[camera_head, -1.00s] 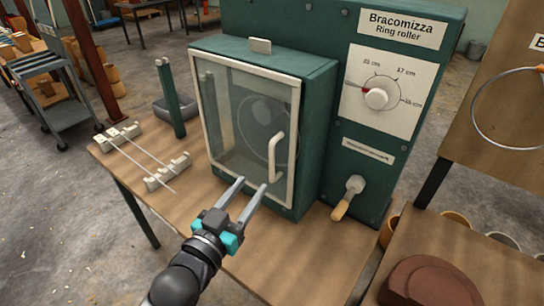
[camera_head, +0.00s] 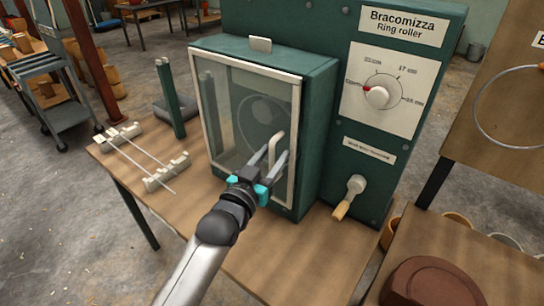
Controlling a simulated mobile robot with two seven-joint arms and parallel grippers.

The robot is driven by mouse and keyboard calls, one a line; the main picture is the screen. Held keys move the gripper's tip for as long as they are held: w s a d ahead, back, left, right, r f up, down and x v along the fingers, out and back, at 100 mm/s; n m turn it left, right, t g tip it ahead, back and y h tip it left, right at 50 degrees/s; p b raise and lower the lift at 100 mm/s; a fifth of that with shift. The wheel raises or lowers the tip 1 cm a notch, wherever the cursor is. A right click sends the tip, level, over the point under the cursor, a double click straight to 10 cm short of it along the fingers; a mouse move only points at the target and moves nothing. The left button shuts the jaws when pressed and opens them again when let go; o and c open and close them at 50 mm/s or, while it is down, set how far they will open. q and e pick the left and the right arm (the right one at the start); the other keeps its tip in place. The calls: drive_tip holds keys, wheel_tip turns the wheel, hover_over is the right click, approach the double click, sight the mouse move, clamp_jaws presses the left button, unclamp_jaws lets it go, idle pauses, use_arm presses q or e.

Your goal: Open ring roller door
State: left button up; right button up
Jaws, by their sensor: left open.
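The ring roller (camera_head: 320,130) is a green machine on a wooden table. Its door (camera_head: 235,115) is a clear pane in a pale frame and looks shut. The pale upright door handle (camera_head: 277,143) is on the right part of the pane. My left gripper (camera_head: 274,158) is open in front of the door, its two fingers at the handle, which shows between them. The lower part of the handle is hidden by the gripper, and I cannot tell whether the fingers touch it. My right gripper is not in view.
A dial (camera_head: 377,97) and a crank with a wooden grip (camera_head: 349,197) are on the machine's right side. Rods on pale holders (camera_head: 165,172) and a green post (camera_head: 170,97) stand left of it. The table front (camera_head: 290,250) is clear.

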use_arm(q)
drive_tip(key=shift+c, duration=0.4)
clamp_jaws()
idle(0.9)
